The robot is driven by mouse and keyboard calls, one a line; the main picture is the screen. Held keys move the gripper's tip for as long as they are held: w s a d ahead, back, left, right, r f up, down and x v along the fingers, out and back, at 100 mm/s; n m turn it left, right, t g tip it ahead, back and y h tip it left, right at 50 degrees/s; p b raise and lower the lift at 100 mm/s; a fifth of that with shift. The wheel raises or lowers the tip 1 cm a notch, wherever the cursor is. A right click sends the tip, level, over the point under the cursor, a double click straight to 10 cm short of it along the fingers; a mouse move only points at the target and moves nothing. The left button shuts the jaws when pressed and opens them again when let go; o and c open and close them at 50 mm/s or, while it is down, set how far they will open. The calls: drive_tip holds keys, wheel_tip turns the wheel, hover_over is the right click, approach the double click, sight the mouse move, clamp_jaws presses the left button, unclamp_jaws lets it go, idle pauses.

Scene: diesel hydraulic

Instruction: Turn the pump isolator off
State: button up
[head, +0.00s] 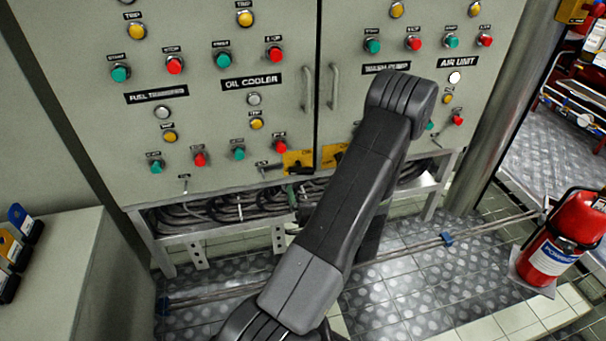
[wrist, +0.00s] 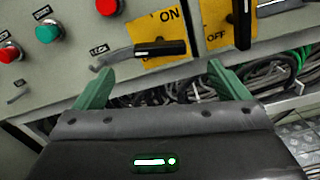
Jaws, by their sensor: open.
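Two rotary isolators show in the wrist view. The left yellow plate (wrist: 149,30) reads ON at its upper right and carries a black handle (wrist: 160,48) lying nearly level. I cannot read which isolator is for the pump. My gripper (wrist: 160,66) is open and empty, its green fingers apart below the left handle, one to each side. In the head view the plates (head: 298,161) show at the cabinet's lower edge; my arm hides part of the right one.
The cabinet (head: 215,105) carries several buttons and lamps. A key-like lever (wrist: 103,66) projects near the left finger in the wrist view. Cables (wrist: 190,95) hang below the cabinet. A red extinguisher (head: 562,235) stands at right; a grey cabinet (head: 60,260) stands at left.

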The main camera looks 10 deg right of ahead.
sight(302, 173)
drive_tip(key=w, duration=0.8)
drive_tip(key=shift+w+a+b, duration=0.15)
drive_tip(key=shift+w+b, duration=0.15)
drive_tip(key=shift+b, duration=0.1)
drive_tip(key=c, duration=1)
drive_tip(key=shift+f, duration=0.1)
